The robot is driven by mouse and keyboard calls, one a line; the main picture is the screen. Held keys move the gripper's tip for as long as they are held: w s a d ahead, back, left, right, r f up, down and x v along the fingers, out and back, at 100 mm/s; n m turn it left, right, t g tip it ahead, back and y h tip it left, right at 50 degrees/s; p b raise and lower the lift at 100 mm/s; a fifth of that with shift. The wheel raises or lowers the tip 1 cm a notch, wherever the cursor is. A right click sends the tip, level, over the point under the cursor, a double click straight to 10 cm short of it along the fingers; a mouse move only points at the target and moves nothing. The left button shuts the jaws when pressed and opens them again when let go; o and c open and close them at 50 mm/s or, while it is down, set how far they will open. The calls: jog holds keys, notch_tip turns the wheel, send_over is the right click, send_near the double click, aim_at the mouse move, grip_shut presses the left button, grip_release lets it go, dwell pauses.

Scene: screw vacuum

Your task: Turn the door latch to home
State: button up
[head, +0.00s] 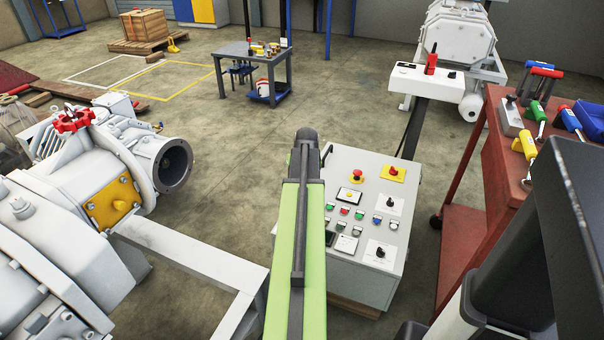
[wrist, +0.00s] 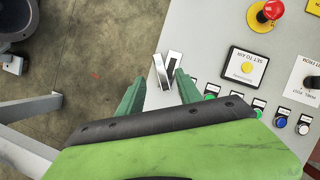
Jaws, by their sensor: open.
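The door latch appears to be the V-shaped metal piece (wrist: 175,63) near the left edge of the pale control cabinet's top, in the wrist view. It has two narrow arms that meet at the bottom and spread apart upward. My gripper (wrist: 160,71) is open, with its green fingers on either side of this piece. I cannot tell how far above it they are or whether they touch it. In the head view my green arm hides the latch and the fingertips. The control cabinet (head: 341,268) stands in front of me there.
The cabinet top carries a red emergency stop (head: 357,175), a yellow button (head: 349,195), knobs and several small push buttons. White machinery (head: 110,160) stands at the left. A red tool cart (head: 500,160) stands close at the right. Open floor lies beyond the cabinet.

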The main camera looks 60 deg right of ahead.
jog(key=p+v, duration=0.7)
jog(key=v, duration=0.2)
jog(key=shift+r, duration=0.35)
jog(key=shift+s+a, duration=0.1)
